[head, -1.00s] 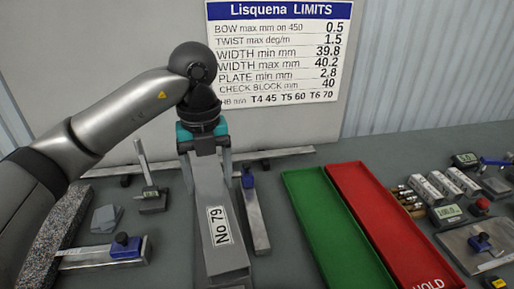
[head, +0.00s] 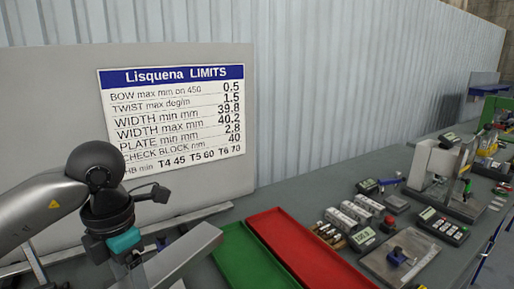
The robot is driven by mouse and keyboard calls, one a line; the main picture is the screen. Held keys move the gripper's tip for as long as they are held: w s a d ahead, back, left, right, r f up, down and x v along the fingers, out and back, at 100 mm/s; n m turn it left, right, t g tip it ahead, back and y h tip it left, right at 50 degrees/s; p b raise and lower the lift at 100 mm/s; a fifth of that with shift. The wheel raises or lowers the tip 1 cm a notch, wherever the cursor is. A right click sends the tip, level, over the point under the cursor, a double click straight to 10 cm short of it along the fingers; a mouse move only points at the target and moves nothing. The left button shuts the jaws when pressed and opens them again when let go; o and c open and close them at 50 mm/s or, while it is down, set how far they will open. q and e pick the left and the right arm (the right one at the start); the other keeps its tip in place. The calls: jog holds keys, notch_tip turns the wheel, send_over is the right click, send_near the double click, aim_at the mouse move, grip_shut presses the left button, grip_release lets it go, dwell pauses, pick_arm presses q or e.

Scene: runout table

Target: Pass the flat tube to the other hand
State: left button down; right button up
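The flat tube (head: 188,254) is a grey metal bar in the lower left of the head view. It slants up to the right, and its near end runs out of the picture's bottom. My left gripper (head: 137,268) has a dark body with a teal band and is at the tube's left part, shut on it. Its fingertips are partly hidden by the tube and the picture's edge. The tube's label is not visible now. My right gripper is not in view.
A green tray (head: 240,258) and a red tray (head: 290,245) lie right of the tube. Small gauges, blocks and a grey plate (head: 400,250) stand farther right. A limits board (head: 175,120) is on the back panel. Bare bench top shows behind the trays.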

pick_arm(q)
jog(key=m, duration=0.1)
jog(key=f+m, duration=0.1)
jog(key=m, duration=0.1)
jog(key=d+m, duration=0.1)
jog(key=m, duration=0.1)
jog(key=shift+s+d+f+b, duration=0.1)
jog(key=shift+s+f+b, duration=0.15)
jog(key=shift+b, duration=0.15)
jog(key=m, duration=0.3)
jog(key=shift+s+d+f, duration=0.2)
jog(key=shift+d+f, duration=0.1)
jog(key=shift+f, duration=0.05)
jog(key=s+d+f+m+b, duration=0.1)
jog(key=d+f+m+b, duration=0.1)
jog(key=m, duration=0.8)
jog(key=s+d+f+m+b, duration=0.1)
jog(key=s+f+m, duration=0.1)
jog(key=m, duration=0.9)
jog(key=shift+s+d+f+b, duration=0.15)
jog(key=shift+d+f+b, duration=0.2)
jog(key=shift+f, duration=0.25)
